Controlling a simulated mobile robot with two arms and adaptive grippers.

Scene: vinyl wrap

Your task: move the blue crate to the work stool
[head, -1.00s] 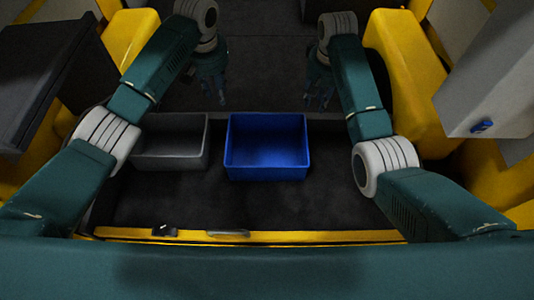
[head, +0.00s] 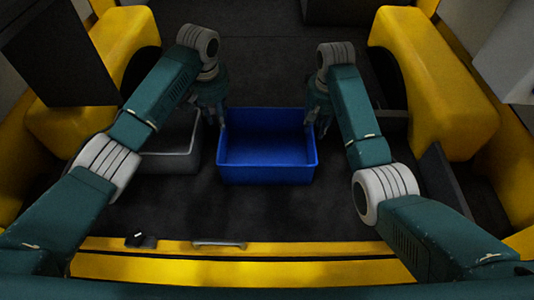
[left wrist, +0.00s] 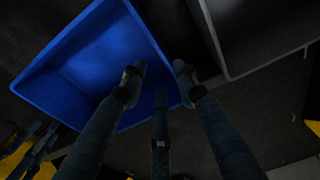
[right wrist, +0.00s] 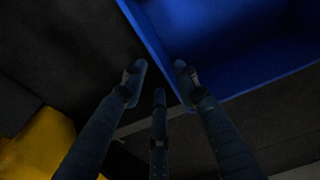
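The blue crate (head: 267,172) is an open, empty-looking box on the dark floor of the yellow-edged bay, in the middle of the head view. My left gripper (head: 216,116) is at its left side and my right gripper (head: 318,122) at its right side. In the left wrist view the crate (left wrist: 85,65) has its rim running between the spread fingers (left wrist: 160,76). In the right wrist view the crate's (right wrist: 220,45) rim also runs between the spread fingers (right wrist: 161,76). Neither gripper is visibly closed on it. I cannot make out a work stool.
A grey crate (head: 172,163) stands close to the left of the blue one, partly behind my left arm. Yellow housings (head: 440,90) flank the bay. A yellow front edge (head: 300,262) carries a handle. A dark panel (head: 455,185) stands at the right. Floor before the blue crate is clear.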

